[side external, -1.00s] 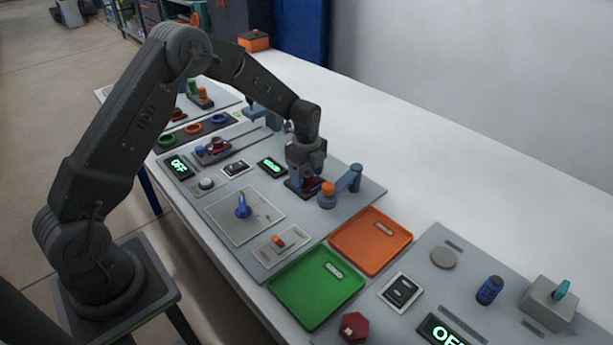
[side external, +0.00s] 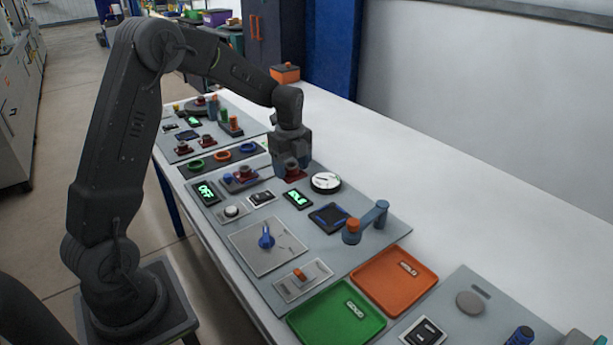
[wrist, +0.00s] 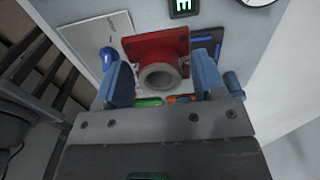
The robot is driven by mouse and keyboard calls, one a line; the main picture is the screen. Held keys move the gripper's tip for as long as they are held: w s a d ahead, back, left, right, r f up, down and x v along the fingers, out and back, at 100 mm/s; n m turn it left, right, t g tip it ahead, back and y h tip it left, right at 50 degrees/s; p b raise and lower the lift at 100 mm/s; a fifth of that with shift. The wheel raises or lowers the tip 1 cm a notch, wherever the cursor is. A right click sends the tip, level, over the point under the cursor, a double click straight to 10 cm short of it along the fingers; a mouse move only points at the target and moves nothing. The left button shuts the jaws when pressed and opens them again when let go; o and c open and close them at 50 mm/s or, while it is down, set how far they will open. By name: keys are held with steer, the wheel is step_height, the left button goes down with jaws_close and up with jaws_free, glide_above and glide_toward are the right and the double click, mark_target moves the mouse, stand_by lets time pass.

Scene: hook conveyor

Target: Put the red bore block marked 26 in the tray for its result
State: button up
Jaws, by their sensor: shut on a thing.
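My gripper (side external: 291,172) is shut on a red bore block (wrist: 157,47) with a grey round bore, and holds it above the bench panel. In the wrist view the block is between the two blue fingers; no marking 26 is readable on it. In the side view little of it shows below the jaws. The orange tray (side external: 373,300) and the green tray (side external: 312,338) lie side by side at the front right, both empty; their labels are too small to read. The dark square pad with blue edges (side external: 329,217) is empty.
A round dial gauge (side external: 326,182) and a lit display (side external: 297,199) are close to my gripper. A blue knob (side external: 266,237) stands on a plate. More red blocks (side external: 207,140) are further back.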

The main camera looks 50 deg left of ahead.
mark_target(296, 177)
steer(key=r, duration=0.5)
steer(key=shift+s+a+r, duration=0.1)
steer(key=shift+s+a, duration=0.05)
steer(key=shift+a, duration=0.15)
steer(key=d+m, duration=0.1)
steer(key=d, duration=0.2)
steer(key=shift+r, duration=0.15)
jaws_close()
steer(key=s+d+m, duration=0.4)
steer(key=s+d, duration=0.1)
steer(key=d, duration=0.5)
steer(key=s+d+m, duration=0.4)
steer(key=d+m, duration=0.1)
steer(key=d, duration=0.5)
steer(key=s+d+m, duration=0.4)
steer(key=s+d, duration=0.1)
steer(key=d, duration=0.6)
steer(key=shift+w+a+f, duration=0.15)
steer(key=shift+f, duration=2.65)
steer(key=shift+w+a+f, duration=0.15)
steer(key=shift+f, duration=2.65)
steer(key=shift+w+a+f, duration=0.15)
steer(key=shift+f, duration=2.65)
